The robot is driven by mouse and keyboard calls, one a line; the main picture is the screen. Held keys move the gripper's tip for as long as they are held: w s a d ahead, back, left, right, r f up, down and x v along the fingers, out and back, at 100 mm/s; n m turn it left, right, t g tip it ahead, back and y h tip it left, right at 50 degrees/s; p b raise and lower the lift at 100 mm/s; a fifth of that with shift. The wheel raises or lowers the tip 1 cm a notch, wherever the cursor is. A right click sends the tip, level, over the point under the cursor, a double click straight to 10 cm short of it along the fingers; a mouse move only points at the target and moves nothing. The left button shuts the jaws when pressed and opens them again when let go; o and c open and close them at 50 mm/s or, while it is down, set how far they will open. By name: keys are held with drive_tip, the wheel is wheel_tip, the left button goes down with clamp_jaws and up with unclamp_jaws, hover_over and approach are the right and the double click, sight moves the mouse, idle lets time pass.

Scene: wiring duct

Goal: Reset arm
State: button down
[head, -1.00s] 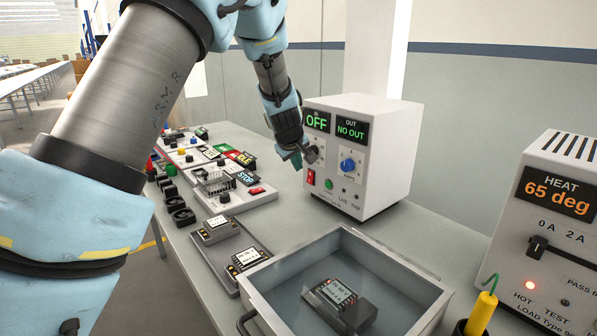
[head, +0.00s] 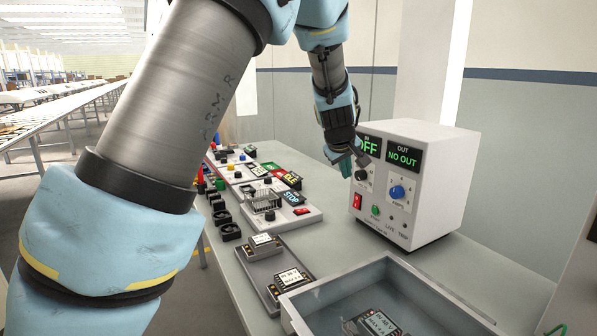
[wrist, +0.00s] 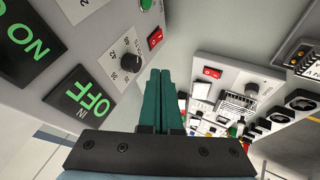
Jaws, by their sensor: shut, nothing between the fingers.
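My gripper (head: 345,164) is at the left front of the white power supply box (head: 430,185), close to its left knob, in the head view. Whether it touches the knob cannot be told. In the wrist view the two green fingers (wrist: 159,100) are together with nothing between them. The left knob (wrist: 131,63) shows beside the fingertips in the wrist view. The box's displays read OFF and NO OUT; the blue knob (head: 397,192) and the red switch (head: 357,201) are on its front.
A grey open bin (head: 345,268) with a device (head: 375,324) in it is at the front right. A tray with two meters (head: 291,281) lies left of it. Boards with buttons and signs (head: 270,203) line the bench further back.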

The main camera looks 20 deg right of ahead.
drive_tip(key=s+a+f+g+y, duration=0.1)
drive_tip(key=a+f, duration=0.1)
drive_tip(key=a, duration=1)
drive_tip(key=s+a+f+g+y, duration=0.1)
drive_tip(key=a+f+y, duration=0.15)
drive_tip(key=a, duration=1.05)
drive_tip(key=s+a+f+m+g, duration=0.1)
drive_tip(key=s+a, duration=0.5)
drive_tip(key=a, duration=0.3)
drive_tip(key=s+a+f+m+g+y, duration=0.1)
drive_tip(key=s+a+f, duration=0.1)
drive_tip(key=s+a, duration=0.5)
drive_tip(key=shift+a, duration=0.85)
